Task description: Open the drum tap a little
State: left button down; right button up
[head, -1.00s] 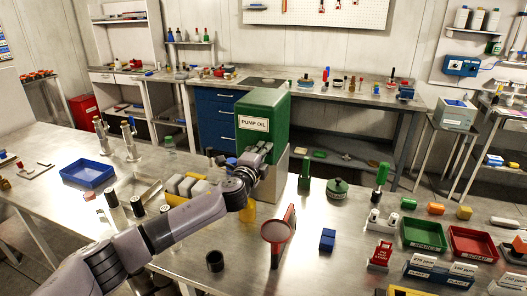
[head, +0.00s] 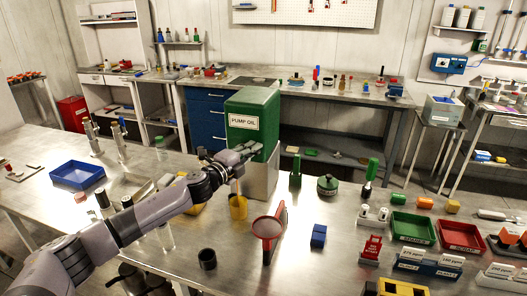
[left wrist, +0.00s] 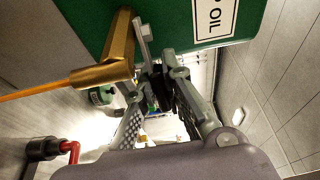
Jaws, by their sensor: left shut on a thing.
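The green drum (head: 252,108) labelled PUMP OIL stands on a grey stand at the back of the table. Its brass tap (left wrist: 118,52) and grey tap lever (left wrist: 143,38) show in the left wrist view. My left gripper (head: 246,152) is at the tap in front of the drum. Its fingers (left wrist: 160,88) are shut on the tap lever, and their exact contact is partly hidden. A thin amber stream (left wrist: 40,92) leaves the spout. A yellow jug (head: 238,207) stands below the tap. My right gripper is not in view.
A red-framed funnel or lens stand (head: 267,228), a dark cup (head: 207,259) and a blue block (head: 319,236) stand in front of the drum. A blue tray (head: 78,175) lies to the left. Green (head: 412,228) and red (head: 460,236) trays lie to the right.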

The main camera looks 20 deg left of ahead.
pick_arm(q)
jog(key=shift+f, duration=0.1)
jog(key=c, duration=1.7)
grip_release()
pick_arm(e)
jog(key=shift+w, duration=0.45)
pick_arm(q)
jog(key=shift+s, duration=0.1)
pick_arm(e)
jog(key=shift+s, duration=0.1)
pick_arm(q)
jog(key=shift+s+a, duration=0.1)
jog(key=shift+s, duration=0.1)
jog(key=s, duration=0.3)
jog(key=s+a, duration=0.1)
jog(key=s, duration=0.3)
jog(key=s+a, duration=0.1)
jog(key=s, duration=0.3)
jog(key=shift+s, duration=0.15)
